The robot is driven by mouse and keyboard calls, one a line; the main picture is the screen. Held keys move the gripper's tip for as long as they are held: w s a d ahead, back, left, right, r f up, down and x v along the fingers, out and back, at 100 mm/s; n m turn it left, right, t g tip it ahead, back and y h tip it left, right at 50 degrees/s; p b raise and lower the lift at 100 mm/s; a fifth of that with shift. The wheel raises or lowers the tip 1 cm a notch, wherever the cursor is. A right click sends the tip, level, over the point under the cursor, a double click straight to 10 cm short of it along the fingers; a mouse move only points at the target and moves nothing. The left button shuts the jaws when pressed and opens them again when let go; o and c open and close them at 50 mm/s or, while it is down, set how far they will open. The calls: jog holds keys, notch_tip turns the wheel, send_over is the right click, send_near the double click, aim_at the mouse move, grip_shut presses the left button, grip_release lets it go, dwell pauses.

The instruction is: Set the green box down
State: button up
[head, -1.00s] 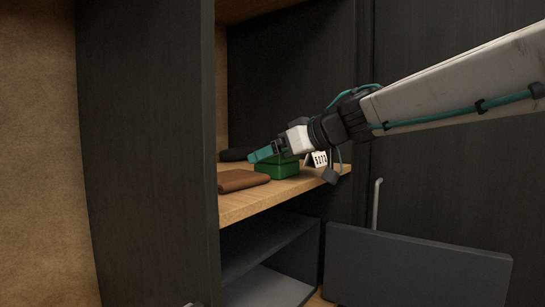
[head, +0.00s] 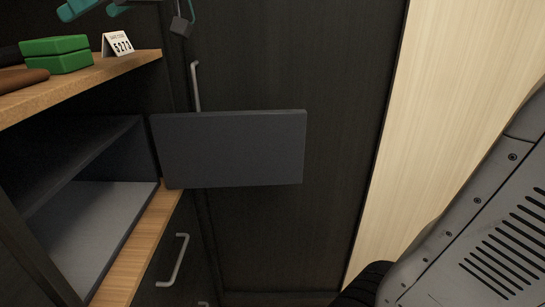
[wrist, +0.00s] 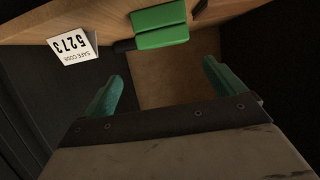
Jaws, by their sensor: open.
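The green box (head: 56,54), with a visible seam below its lid, rests on the wooden shelf (head: 95,77) at the upper left of the head view. It also shows at the top of the wrist view (wrist: 160,27). My gripper (wrist: 162,75) is open and empty, its two teal fingers spread wide, and apart from the box. In the head view the teal fingers (head: 95,7) show at the top edge, above the box and partly cut off.
A white safe code card (head: 118,45) reading 5273 stands right of the box. A brown flat item (head: 18,80) and a dark object (head: 8,56) lie to its left. Below, a grey safe door (head: 230,150) stands open. A dark cabinet door (head: 290,60) is at right.

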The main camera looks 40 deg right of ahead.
jog(key=d+m+t+h, duration=0.8)
jog(key=d+h, duration=0.1)
jog(key=d, duration=0.5)
jog(key=s+d+f+m+g+h, duration=0.4)
jog(key=s+d+f+h, duration=0.25)
jog(key=f, duration=0.35)
jog(key=s+a+f+n+g+y, duration=0.1)
jog(key=s+a+f+g+y, duration=0.1)
jog(key=s+f+g, duration=0.4)
jog(key=s+a+f+g+y, duration=0.2)
jog(key=s+f+g, duration=0.3)
jog(key=s+f, duration=0.8)
jog(key=s, duration=0.3)
jog(key=shift+s+f+n+g+y, duration=0.15)
jog(key=shift+f+n+g+y, duration=0.15)
jog(key=shift+n+g+y, duration=0.1)
